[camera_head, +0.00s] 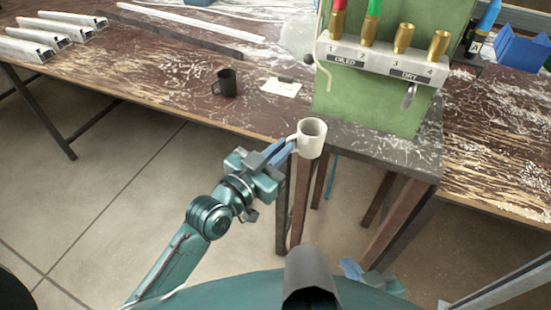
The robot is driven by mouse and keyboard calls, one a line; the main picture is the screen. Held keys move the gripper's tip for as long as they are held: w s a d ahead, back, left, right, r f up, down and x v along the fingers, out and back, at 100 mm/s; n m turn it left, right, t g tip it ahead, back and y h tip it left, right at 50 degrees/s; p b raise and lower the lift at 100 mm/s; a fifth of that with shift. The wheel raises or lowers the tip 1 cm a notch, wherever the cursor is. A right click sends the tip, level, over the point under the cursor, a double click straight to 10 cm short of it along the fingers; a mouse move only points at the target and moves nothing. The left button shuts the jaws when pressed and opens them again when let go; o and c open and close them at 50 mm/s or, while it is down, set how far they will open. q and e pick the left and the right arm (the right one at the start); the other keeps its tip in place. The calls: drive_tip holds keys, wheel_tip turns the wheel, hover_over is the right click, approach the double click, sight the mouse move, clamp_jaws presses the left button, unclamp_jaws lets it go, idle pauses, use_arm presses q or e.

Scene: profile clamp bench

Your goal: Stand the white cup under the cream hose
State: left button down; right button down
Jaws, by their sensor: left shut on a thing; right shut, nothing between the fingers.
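The white cup (312,141) is upright, its open top toward me, at the front left corner of the small dark stand. My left gripper (286,150) is shut on the cup's handle side, at the left of the cup. I cannot tell whether the cup's base touches the stand; it overlaps the edge in view. The cream hose (329,80) hangs at the left side of the green machine, behind and above the cup and apart from it. My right gripper (350,268) shows only partly at the bottom, shut and empty, far from the cup.
The green machine (375,105) stands on the dark stand (428,150), with brass fittings and a grey lever (408,96) at its front. A black mug (225,84) and a paper note (282,88) lie on the bench to the left. Bare stand top shows in front of the machine.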

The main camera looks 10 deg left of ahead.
use_arm(q)
drive_tip(key=w, duration=0.1)
drive_tip(key=w+d+b, duration=0.1)
drive_tip(key=w, duration=0.1)
drive_tip(key=w+b, duration=0.1)
drive_tip(key=shift+w+d+f, duration=0.25)
drive_tip(key=shift+f, duration=0.15)
drive_tip(key=w, duration=0.1)
drive_tip(key=w+d+b, duration=0.1)
drive_tip(key=w, duration=0.3)
drive_tip(key=shift+w+d+f+b, duration=0.1)
drive_tip(key=shift+w+d+b, duration=0.05)
drive_tip(key=shift+d+b, duration=0.25)
use_arm(e)
wheel_tip(320, 180, down, 3)
drive_tip(key=shift+w+a+r+m, duration=0.1)
drive_tip(key=shift+a+r+m, duration=0.1)
drive_tip(key=shift+m, duration=0.3)
use_arm(q)
drive_tip(key=shift+p, duration=0.3)
use_arm(e)
drive_tip(key=shift+r, duration=0.3)
use_arm(q)
drive_tip(key=shift+f, duration=0.35)
use_arm(e)
drive_tip(key=shift+f, duration=0.25)
use_arm(q)
drive_tip(key=c, duration=1.5)
unclamp_jaws()
